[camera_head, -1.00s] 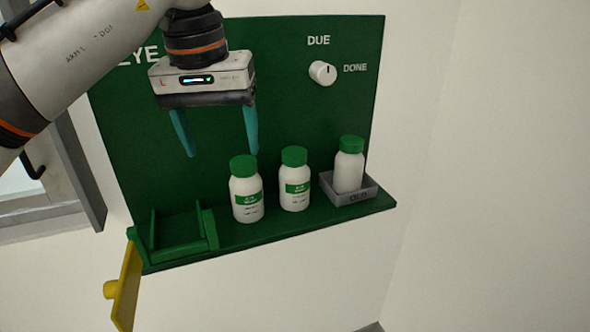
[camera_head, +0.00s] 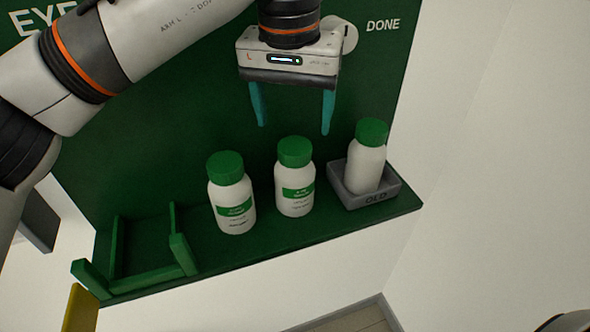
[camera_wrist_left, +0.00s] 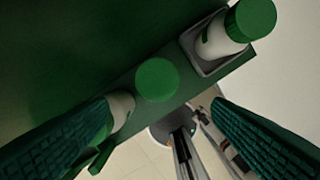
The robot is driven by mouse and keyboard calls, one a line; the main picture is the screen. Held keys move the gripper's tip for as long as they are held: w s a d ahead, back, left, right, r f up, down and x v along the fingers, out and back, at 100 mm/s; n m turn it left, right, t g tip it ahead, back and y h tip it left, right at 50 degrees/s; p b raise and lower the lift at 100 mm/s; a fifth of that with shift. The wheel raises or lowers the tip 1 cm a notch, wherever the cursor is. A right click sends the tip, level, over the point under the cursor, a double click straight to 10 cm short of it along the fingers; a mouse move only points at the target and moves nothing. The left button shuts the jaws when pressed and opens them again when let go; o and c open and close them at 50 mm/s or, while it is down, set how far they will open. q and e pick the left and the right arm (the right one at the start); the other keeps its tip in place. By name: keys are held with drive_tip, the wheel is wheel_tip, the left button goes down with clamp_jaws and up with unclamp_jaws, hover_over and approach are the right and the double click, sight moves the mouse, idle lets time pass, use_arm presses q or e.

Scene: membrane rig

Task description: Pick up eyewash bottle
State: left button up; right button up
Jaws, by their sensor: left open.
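Three white bottles with green caps stand on the green shelf. The left bottle (camera_head: 232,208) and the middle bottle (camera_head: 295,190) have green labels and stand upright on the bare shelf. The right bottle (camera_head: 366,168) shows no label in the head view and sits in a grey tray (camera_head: 376,199) marked OLD. My left gripper (camera_head: 293,130) is open and empty, fingers down, above the middle bottle. In the left wrist view a green cap (camera_wrist_left: 157,80) shows between the fingers, and the left finger partly hides another bottle (camera_wrist_left: 120,107).
A green open holder (camera_head: 150,275) is at the shelf's left end, with a yellow flap (camera_head: 82,308) below it. A white knob (camera_head: 345,37) beside DONE is on the green back panel behind my gripper. The space right of the shelf is clear.

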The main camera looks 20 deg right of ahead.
sight(295, 145)
use_arm(q)
drive_tip(key=f, duration=0.1)
drive_tip(key=w+f, duration=0.1)
drive_tip(key=f, duration=0.1)
drive_tip(key=shift+w+d+f, duration=0.1)
drive_tip(key=shift+d+f, duration=0.05)
drive_tip(key=shift+d, duration=0.05)
drive_tip(key=shift+w+f+p, duration=0.15)
drive_tip(key=shift+f+p, duration=0.1)
drive_tip(key=shift+p, duration=0.15)
drive_tip(key=f, duration=0.1)
drive_tip(key=f+p, duration=0.2)
drive_tip(key=f, duration=0.1)
drive_tip(key=shift+w+d, duration=0.25)
drive_tip(key=shift+w, duration=0.05)
drive_tip(key=shift+w+f, duration=0.15)
drive_tip(key=shift+f, duration=0.15)
drive_tip(key=shift+r, duration=0.1)
clamp_jaws()
